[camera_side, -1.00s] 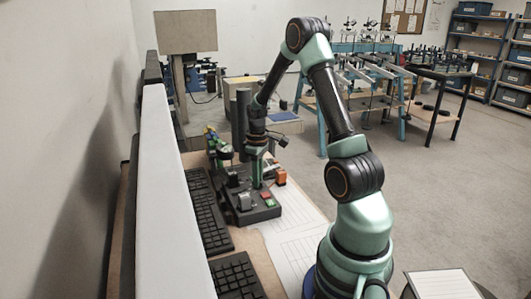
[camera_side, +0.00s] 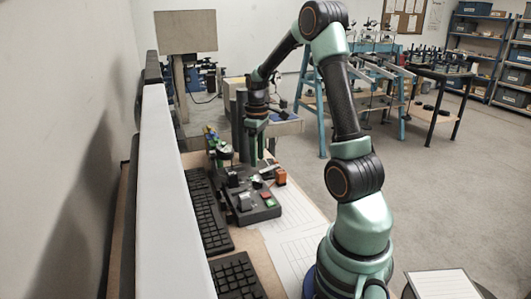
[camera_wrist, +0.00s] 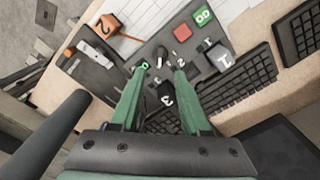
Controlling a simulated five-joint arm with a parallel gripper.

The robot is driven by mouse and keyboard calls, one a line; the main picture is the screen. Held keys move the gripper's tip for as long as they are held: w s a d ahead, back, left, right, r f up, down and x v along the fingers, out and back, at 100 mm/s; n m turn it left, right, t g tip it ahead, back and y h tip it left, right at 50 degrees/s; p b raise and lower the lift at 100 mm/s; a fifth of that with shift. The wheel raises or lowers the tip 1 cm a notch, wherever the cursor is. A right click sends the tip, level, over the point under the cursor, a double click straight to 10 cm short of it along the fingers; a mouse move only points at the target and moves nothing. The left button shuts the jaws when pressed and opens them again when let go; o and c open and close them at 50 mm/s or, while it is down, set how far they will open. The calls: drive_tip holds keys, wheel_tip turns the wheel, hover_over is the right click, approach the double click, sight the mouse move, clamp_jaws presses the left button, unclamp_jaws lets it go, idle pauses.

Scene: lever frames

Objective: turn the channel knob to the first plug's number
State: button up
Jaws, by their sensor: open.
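A dark control box (camera_side: 262,214) lies on the bench; it also shows in the wrist view (camera_wrist: 208,85). A small dark shape (camera_wrist: 162,53) on it, ahead of my fingertips, may be the channel knob; its setting is unreadable. A grey block marked 1 (camera_wrist: 220,57) stands on the box, also in the side view (camera_side: 244,202). A black block marked 3 (camera_wrist: 165,97) shows between my fingers. My gripper (camera_wrist: 161,67) is open and empty above the box (camera_side: 257,158).
A red button (camera_wrist: 182,32) and a green tile (camera_wrist: 203,17) with a pale mark are on the box. Black keyboards (camera_side: 207,212) lie beside it. White sheets (camera_side: 293,238) cover bench on the other side. Small coloured parts (camera_side: 213,142) stand behind.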

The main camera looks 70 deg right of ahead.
wheel_tip(320, 180, up, 4)
drive_tip(key=shift+r, duration=0.1)
idle(0.4)
drive_tip(key=s+a+r+t, duration=0.1)
drive_tip(key=a+r, duration=0.3)
drive_tip(key=a, duration=0.9)
drive_tip(key=s+a+r+t, duration=0.2)
drive_tip(key=a+r+t, duration=0.2)
drive_tip(key=a, duration=1)
drive_tip(key=shift+s+t, duration=0.2)
drive_tip(key=shift+t, duration=0.1)
drive_tip(key=shift+d, duration=0.1)
